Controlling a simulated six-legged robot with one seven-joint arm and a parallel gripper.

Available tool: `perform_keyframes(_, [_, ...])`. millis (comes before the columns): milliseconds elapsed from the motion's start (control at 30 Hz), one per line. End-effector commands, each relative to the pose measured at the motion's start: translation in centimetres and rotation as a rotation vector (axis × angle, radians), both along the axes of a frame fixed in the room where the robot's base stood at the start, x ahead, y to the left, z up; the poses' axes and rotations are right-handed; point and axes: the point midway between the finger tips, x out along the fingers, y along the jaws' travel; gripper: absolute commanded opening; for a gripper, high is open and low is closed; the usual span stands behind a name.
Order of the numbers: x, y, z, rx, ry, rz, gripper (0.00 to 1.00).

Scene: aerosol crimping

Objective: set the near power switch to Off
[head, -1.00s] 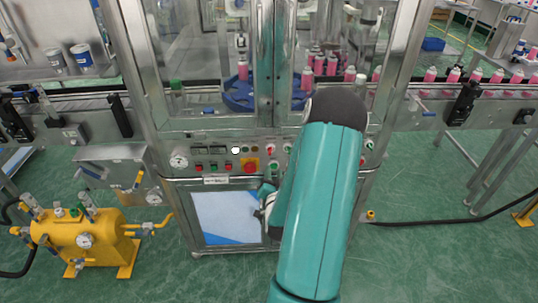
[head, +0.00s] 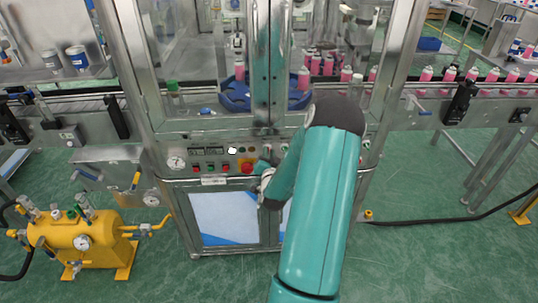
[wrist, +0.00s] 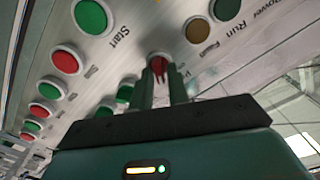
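The control panel (head: 217,158) runs across the machine's front, below its glass doors. My gripper (head: 262,168) is up at the panel, right of the large red button (head: 247,167). In the wrist view, a red knob with a pale ring (wrist: 158,63) lies between the tips of my gripper (wrist: 161,78). The fingers are a little apart, one on each side of it; contact is not clear. The knob's label is mostly hidden by a finger, so I cannot read its setting. In the head view my gripper and arm cover this part of the panel.
A green Start button (wrist: 94,17), red buttons (wrist: 66,59) and labelled lamps (wrist: 199,29) sit close around my gripper. The yellow tank (head: 75,236) stands on the floor at left. The conveyor (head: 425,100) with pink cans runs at right.

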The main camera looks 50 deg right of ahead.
Motion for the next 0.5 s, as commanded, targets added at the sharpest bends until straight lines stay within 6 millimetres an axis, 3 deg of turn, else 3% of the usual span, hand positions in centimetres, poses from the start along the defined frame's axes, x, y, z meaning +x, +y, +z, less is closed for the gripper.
perform_keyframes(100, [-0.01, 0.0, 0.01, 0.0, 0.0, 0.0, 0.0])
perform_keyframes(500, [0.05, 0.09, 0.07, -0.028, 0.031, 0.002, 0.0])
